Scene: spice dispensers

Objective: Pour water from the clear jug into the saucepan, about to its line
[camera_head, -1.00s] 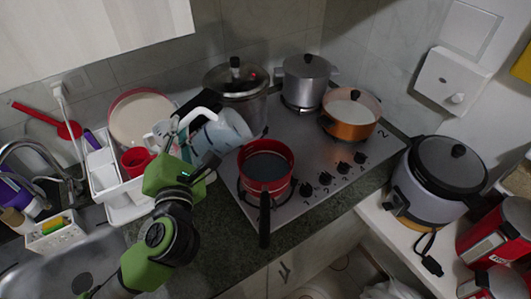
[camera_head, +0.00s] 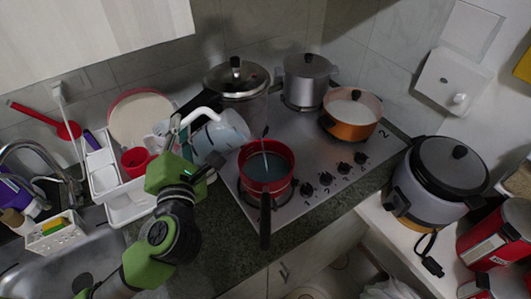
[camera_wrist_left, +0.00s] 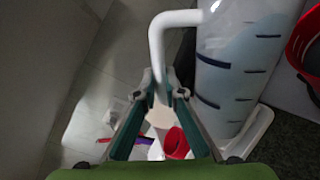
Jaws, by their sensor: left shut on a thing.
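The clear jug (camera_head: 226,130) is tilted to the right, its mouth near the red saucepan (camera_head: 246,151). A thin pale stream falls from the mouth into the saucepan, which holds bluish water. Its line cannot be made out. My left gripper (camera_head: 178,132) is shut on the jug's white handle, left of the saucepan. In the left wrist view the fingers (camera_wrist_left: 163,92) close around the white handle, and the jug's side (camera_wrist_left: 240,60) shows dark marks and bluish water. The saucepan's red rim (camera_wrist_left: 298,45) shows at the right edge. My right gripper is not in view.
The saucepan stands on the front left of the hob (camera_head: 318,150), its black handle toward me. A pressure cooker (camera_head: 238,82), a grey pot (camera_head: 305,78) and an orange pan (camera_head: 350,128) stand behind and to the right. A dish rack (camera_head: 125,190) is at left.

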